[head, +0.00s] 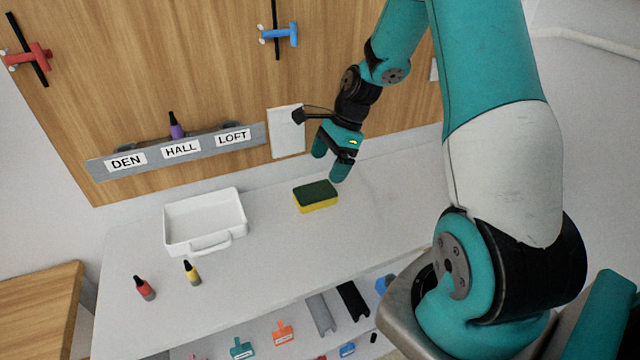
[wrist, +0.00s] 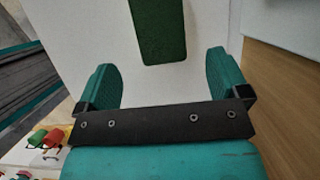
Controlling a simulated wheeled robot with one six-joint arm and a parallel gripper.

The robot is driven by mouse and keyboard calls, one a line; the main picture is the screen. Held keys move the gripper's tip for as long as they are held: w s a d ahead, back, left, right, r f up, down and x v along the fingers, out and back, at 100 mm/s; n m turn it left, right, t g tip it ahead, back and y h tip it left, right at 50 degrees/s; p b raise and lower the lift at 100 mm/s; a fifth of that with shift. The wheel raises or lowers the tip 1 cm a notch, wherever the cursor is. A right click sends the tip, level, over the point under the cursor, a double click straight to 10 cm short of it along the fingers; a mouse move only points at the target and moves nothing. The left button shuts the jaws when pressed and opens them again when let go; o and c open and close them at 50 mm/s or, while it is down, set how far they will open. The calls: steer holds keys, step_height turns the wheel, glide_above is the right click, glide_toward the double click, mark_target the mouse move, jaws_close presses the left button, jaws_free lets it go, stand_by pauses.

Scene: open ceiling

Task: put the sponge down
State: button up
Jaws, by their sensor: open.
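The sponge (head: 315,196), green on top and yellow below, lies flat on the white tabletop (head: 262,262), right of the white tray. My gripper (head: 329,166) is open just above and behind the sponge in the head view, with its fingers apart and empty. In the wrist view the sponge (wrist: 160,30) shows its green face at the top of the picture, beyond the open fingers of my gripper (wrist: 160,80), and does not touch them. Its far end is cut off by the picture edge.
A white tray (head: 222,245) stands left of the sponge. A red bottle (head: 145,288) and a yellow bottle (head: 192,272) stand in front of it. A labelled rack (head: 100,170) with a purple bottle (head: 176,128) hangs on the wooden board behind. The tabletop right of the sponge is clear.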

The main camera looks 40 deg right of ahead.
steer(key=s+a+r+n, duration=0.3)
steer(key=a+r+n, duration=0.5)
steer(key=a+r, duration=0.2)
steer(key=s+a+r+n, duration=0.3)
steer(key=s+a+n, duration=0.5)
steer(key=s+n, duration=0.1)
steer(key=s+a+r+n+g, duration=0.1)
steer(key=s+a+r+n, duration=0.2)
steer(key=s+a+n, duration=0.4)
steer(key=s+n, duration=0.2)
steer(key=n, duration=0.2)
steer(key=shift+s+a+r, duration=0.2)
steer(key=shift+s+a, duration=0.05)
steer(key=shift+a, duration=0.15)
